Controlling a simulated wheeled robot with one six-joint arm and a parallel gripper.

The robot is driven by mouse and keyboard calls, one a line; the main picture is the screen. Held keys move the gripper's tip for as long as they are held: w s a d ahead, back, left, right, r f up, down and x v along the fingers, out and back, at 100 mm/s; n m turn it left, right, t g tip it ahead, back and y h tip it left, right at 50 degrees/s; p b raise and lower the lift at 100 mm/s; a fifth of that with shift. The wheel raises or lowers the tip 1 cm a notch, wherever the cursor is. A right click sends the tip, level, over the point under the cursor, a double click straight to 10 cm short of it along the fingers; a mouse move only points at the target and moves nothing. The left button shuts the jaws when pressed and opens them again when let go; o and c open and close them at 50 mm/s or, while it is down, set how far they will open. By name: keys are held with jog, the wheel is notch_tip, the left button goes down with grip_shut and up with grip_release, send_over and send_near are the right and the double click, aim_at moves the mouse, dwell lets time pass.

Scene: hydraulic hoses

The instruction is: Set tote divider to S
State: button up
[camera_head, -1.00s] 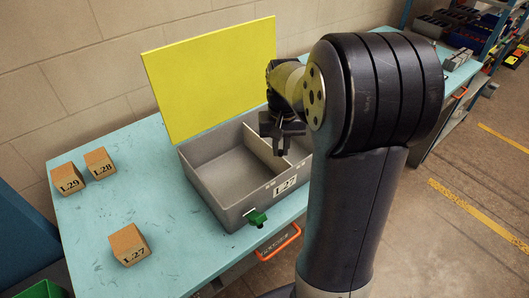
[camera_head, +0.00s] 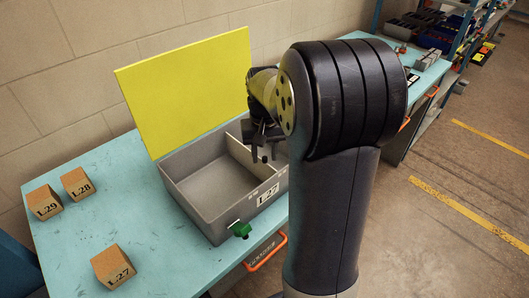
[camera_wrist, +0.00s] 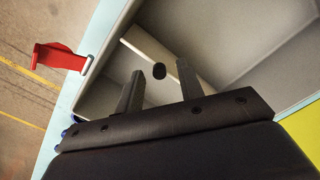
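The grey tote (camera_head: 196,208) stands on the turquoise bench with its yellow lid (camera_head: 190,90) raised. It carries an L27 label (camera_head: 268,194). A pale divider (camera_head: 246,166) crosses its inside, right of the middle; in the wrist view the divider (camera_wrist: 150,46) runs diagonally. My gripper (camera_head: 263,154) points down over the divider area. In the wrist view my gripper (camera_wrist: 160,68) has its two fingers spread, with a dark oval spot between the tips; I cannot tell whether it is a knob or a hole. No S mark is readable. My arm hides the tote's right end.
Boxes marked L29 (camera_head: 43,203), L28 (camera_head: 77,184) and L27 (camera_head: 113,266) sit left on the bench (camera_head: 150,270). A red latch (camera_wrist: 58,57) sticks out from the tote in the wrist view. Shelving stands far right.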

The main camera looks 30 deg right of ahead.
notch_tip(320, 180, up, 11)
jog(key=shift+f, duration=0.2)
dwell(0.4)
notch_tip(320, 180, down, 11)
jog(key=a, duration=0.1)
jog(key=s+a, duration=0.1)
jog(key=a, duration=0.1)
jog(key=shift+r, duration=0.1)
jog(key=shift+d, duration=0.1)
dwell(0.4)
